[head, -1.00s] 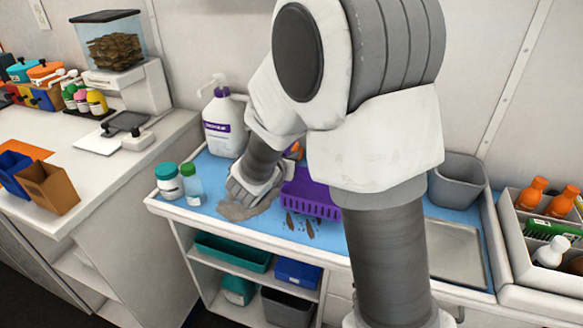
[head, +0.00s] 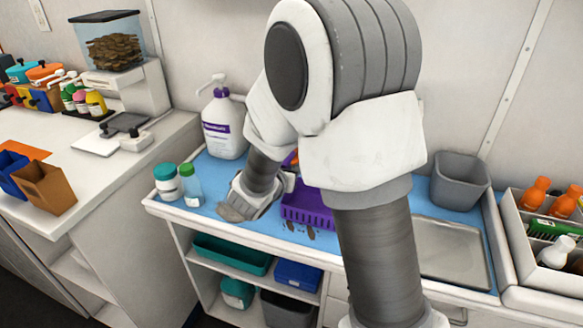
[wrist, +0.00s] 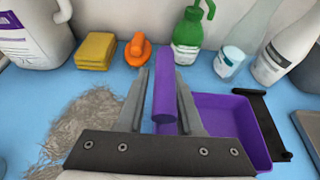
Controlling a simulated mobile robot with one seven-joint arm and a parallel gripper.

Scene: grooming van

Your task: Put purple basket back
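The purple basket (head: 308,210) is at the middle of the blue-topped counter, partly hidden by my arm in the head view. In the wrist view its hollow (wrist: 228,112) lies right of my gripper (wrist: 164,90). A purple bar of the basket, its handle or side rim, stands between the two fingers, which sit close against both sides. The gripper appears shut on it. In the head view my fingers are hidden. Whether the basket's base touches the counter is unclear.
A grey hair clump (wrist: 88,125) lies left of the basket. Yellow sponges (wrist: 96,51), an orange object (wrist: 139,49) and a green spray bottle (wrist: 190,35) stand behind. A white pump bottle (head: 224,125), small bottles (head: 190,184) and a grey bin (head: 460,180) are nearby.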

